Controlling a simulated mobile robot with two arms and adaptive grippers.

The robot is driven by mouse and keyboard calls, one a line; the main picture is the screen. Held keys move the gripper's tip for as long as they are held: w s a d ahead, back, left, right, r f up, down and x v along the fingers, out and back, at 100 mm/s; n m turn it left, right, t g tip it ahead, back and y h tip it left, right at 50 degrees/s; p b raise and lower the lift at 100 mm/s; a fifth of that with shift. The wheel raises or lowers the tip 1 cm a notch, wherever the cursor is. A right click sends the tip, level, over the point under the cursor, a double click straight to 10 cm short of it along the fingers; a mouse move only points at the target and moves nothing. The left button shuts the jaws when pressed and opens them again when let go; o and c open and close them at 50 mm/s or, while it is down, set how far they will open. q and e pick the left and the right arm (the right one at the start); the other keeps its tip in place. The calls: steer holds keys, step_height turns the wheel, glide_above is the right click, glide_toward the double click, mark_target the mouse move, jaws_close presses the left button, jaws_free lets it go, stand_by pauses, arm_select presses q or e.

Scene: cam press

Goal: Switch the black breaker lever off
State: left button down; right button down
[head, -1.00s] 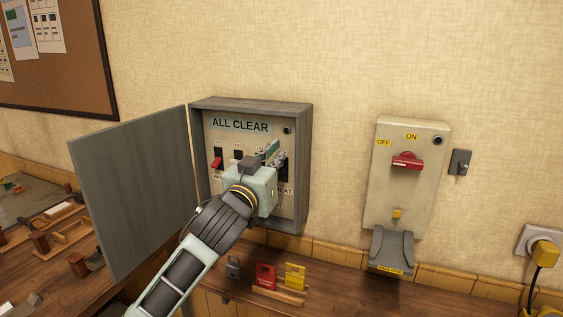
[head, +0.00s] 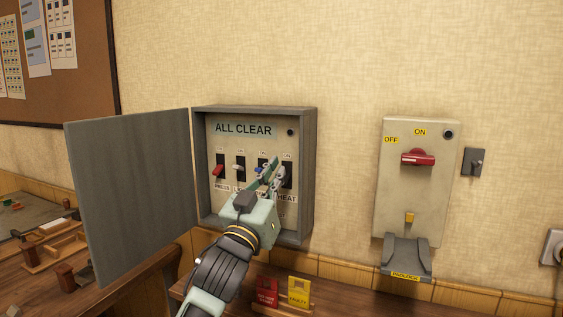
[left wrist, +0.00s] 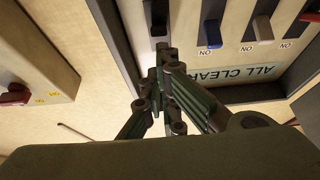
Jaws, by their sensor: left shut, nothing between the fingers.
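The open grey breaker box (head: 312,165) on the wall holds a row of red, white, blue and black levers, with ON marked above them. The black lever is at the right end of the row, over the HEAT label; in the head view my fingers partly cover it. In the left wrist view the black lever (left wrist: 157,28) shows just beyond the fingertips, beside the blue lever (left wrist: 212,33). My left gripper (head: 273,168) is shut and empty, with its tips close to the black lever. I cannot tell whether they touch. My right gripper is out of view.
The box door (head: 128,195) stands open on the left. A switch box with a red handle (head: 417,158) is on the wall to the right, with a padlock holder (head: 406,258) below. Red and yellow tags (head: 298,290) stand on the bench beneath.

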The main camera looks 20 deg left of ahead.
arm_select(q)
steer(key=shift+s, duration=0.1)
steer(key=v, duration=1.1)
steer(key=shift+s+f, duration=0.15)
steer(key=shift+s, duration=0.25)
